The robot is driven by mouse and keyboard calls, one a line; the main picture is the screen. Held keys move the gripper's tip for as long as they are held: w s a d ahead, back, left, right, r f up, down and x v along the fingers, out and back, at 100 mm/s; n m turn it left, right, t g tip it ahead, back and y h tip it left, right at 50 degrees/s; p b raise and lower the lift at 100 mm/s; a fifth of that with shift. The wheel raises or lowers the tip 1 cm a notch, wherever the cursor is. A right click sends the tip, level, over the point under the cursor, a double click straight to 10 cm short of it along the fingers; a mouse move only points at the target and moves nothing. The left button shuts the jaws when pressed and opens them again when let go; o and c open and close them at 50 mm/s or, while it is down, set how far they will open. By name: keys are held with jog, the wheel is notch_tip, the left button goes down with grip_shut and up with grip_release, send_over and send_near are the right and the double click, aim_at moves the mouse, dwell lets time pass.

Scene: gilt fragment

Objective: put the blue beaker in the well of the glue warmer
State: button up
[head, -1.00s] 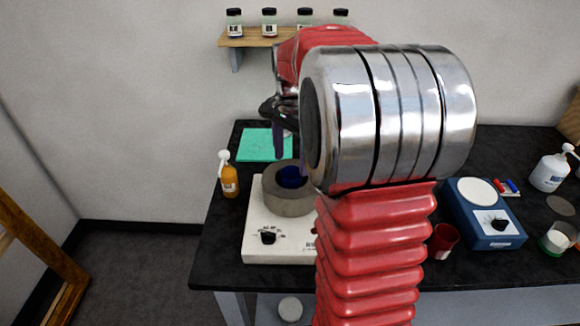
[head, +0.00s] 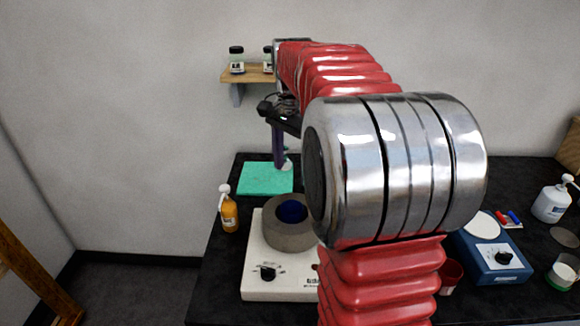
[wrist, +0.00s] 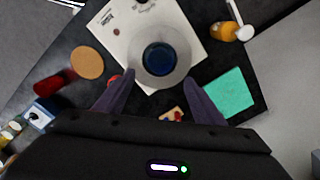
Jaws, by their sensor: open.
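The glue warmer has a white base (head: 272,283) with a dark knob and a thick grey ring (head: 285,241) around its well. It also shows in the wrist view (wrist: 133,38). The blue beaker (head: 292,211) sits inside the ring; only its dark blue round top shows, and its depth is hidden. In the wrist view the beaker (wrist: 159,57) looks centred in the ring. My gripper (head: 279,148) is above the warmer in the head view, partly hidden by my arm. In the wrist view its two fingers (wrist: 160,97) are spread with nothing between them, apart from the beaker.
A green mat (head: 265,178) lies behind the warmer. An orange pump bottle (head: 229,215) stands left of it. A blue device (head: 492,259) with a white plate and a red cup (head: 449,277) are to the right. A cork disc (wrist: 87,62) lies beside the warmer.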

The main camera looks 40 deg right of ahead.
jog(key=shift+a, duration=0.1)
jog(key=s+a+n+t, duration=0.1)
jog(key=s+a+n, duration=0.3)
jog(key=a, duration=0.3)
jog(key=s+a+n+t, duration=0.2)
jog(key=s+a+n, duration=0.15)
jog(key=a, duration=0.35)
jog(key=s+a+f+n+t, duration=0.2)
jog(key=s+a+f+n, duration=0.3)
jog(key=s+a+n, duration=0.4)
jog(key=shift+s+t, duration=0.3)
jog(key=shift+f, duration=0.1)
jog(key=shift+c, duration=0.2)
